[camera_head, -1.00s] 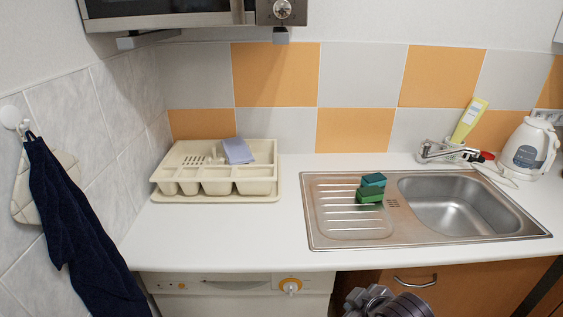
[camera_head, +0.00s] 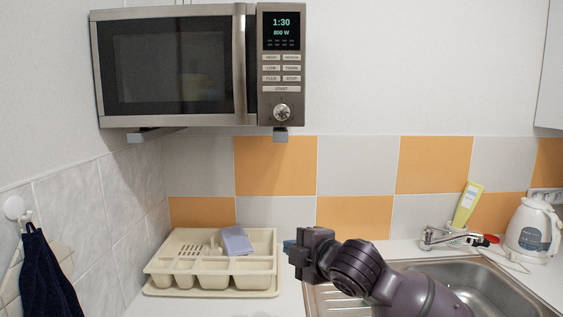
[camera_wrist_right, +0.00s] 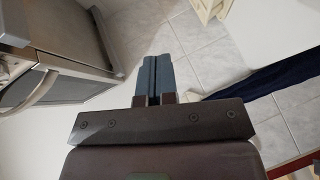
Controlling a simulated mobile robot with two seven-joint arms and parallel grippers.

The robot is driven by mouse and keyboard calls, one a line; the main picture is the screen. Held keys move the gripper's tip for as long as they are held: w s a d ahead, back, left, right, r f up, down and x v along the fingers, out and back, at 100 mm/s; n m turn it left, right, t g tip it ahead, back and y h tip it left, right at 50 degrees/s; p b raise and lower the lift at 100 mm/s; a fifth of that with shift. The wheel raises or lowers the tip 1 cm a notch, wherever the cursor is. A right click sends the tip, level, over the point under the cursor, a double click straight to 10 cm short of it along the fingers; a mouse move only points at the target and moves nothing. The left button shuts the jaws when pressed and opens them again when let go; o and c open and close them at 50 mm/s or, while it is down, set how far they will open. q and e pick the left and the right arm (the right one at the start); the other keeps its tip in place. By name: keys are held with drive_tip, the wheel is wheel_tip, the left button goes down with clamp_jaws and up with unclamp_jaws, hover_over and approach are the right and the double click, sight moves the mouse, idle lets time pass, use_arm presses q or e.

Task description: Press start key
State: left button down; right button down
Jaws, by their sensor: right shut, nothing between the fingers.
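The microwave (camera_head: 175,65) is mounted on the wall at the upper left in the head view, its door shut. Its display (camera_head: 281,30) reads 1:30 and 800 W. The start key (camera_head: 281,89) is the wide bar under the smaller keys, just above the round knob (camera_head: 281,113). My right gripper (camera_head: 292,250) is raised over the counter, below the microwave and apart from it. In the right wrist view its two fingers (camera_wrist_right: 156,78) are together and empty, and the microwave (camera_wrist_right: 60,60) shows at the left. My left gripper is not in view.
A cream cutlery tray (camera_head: 215,283) with a bluish cloth (camera_head: 237,240) stands left of my right arm. The sink (camera_head: 455,280), faucet (camera_head: 430,238), yellow bottle (camera_head: 467,205) and white kettle (camera_head: 530,229) are at the right. The wall below the microwave is clear.

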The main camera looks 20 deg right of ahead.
sight(282, 91)
drive_tip(key=w+r+n+t+y, duration=0.1)
drive_tip(key=r+n, duration=0.2)
drive_tip(key=r, duration=0.7)
drive_tip(key=w+r+n+t+y, duration=0.1)
drive_tip(key=r+n, duration=0.3)
drive_tip(key=r, duration=0.7)
drive_tip(key=w+a+r+n+t+y, duration=0.1)
drive_tip(key=r+n+y, duration=0.2)
drive_tip(key=r, duration=0.7)
drive_tip(key=shift+w+r+n+t, duration=0.15)
drive_tip(key=shift+w+n+t, duration=0.15)
drive_tip(key=shift+n+t, duration=0.15)
drive_tip(key=shift+a, duration=0.1)
drive_tip(key=w, duration=0.2)
drive_tip(key=w+d+p, duration=0.1)
drive_tip(key=w, duration=0.2)
drive_tip(key=w+d+p, duration=0.1)
drive_tip(key=w, duration=0.2)
drive_tip(key=shift+d+r, duration=0.1)
drive_tip(key=shift+d, duration=0.05)
drive_tip(key=shift+w+f, duration=0.2)
drive_tip(key=shift+w, duration=0.05)
